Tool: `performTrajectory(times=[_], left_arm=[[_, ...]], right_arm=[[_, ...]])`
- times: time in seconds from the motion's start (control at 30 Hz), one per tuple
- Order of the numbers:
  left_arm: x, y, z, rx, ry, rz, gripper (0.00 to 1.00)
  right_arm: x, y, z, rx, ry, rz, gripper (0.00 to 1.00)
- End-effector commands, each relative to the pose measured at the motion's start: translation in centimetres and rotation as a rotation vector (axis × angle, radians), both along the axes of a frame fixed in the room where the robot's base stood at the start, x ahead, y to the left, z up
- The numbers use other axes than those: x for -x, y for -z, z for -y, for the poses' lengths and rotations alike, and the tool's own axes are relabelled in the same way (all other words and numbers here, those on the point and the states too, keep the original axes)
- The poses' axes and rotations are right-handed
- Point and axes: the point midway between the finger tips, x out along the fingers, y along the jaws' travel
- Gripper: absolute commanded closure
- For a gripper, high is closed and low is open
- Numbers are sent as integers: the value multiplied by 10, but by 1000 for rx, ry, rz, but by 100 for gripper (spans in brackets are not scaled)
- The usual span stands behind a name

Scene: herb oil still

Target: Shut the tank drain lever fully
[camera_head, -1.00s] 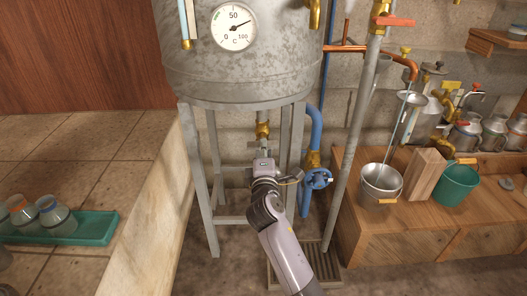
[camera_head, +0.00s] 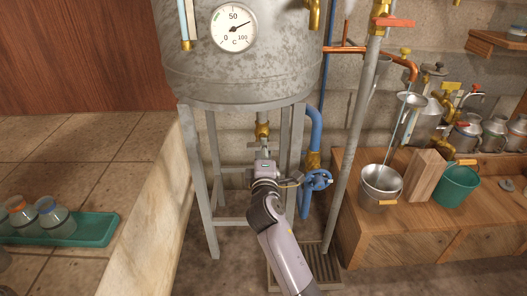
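The grey metal tank (camera_head: 240,75) stands on a light frame of legs. Its brass drain valve (camera_head: 262,130) hangs under the bottom, with a short grey piece (camera_head: 258,144) just below that may be the lever. One of my grippers (camera_head: 263,150) reaches up to this spot from below, its arm coming in from the bottom, right of centre. Its fingertips are small and largely hidden by its own body, so I cannot tell whether they are open or hold the lever. My other gripper is not in view.
A blue pipe with a blue handwheel (camera_head: 317,180) stands right of my gripper. A tank leg (camera_head: 297,140) and a grey pole (camera_head: 352,140) are close by. A wooden bench (camera_head: 400,225) with a metal bucket (camera_head: 380,186) and a green bucket (camera_head: 457,185) stands at the right.

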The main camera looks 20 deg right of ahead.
Motion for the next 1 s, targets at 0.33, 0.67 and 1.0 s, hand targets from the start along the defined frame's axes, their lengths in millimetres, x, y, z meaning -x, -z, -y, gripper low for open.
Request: performTrajectory(times=[0.33, 0.67, 1.0], left_arm=[[-1, 0, 1, 2, -2, 1, 60], [0, 0, 0, 0, -1, 1, 60], [0, 0, 0, 0, 0, 0, 60]], right_arm=[[2, -1, -1, 2, -1, 1, 69], [50, 0, -14, 0, 0, -1, 69], [72, -1, -21, 2, 0, 2, 69]])
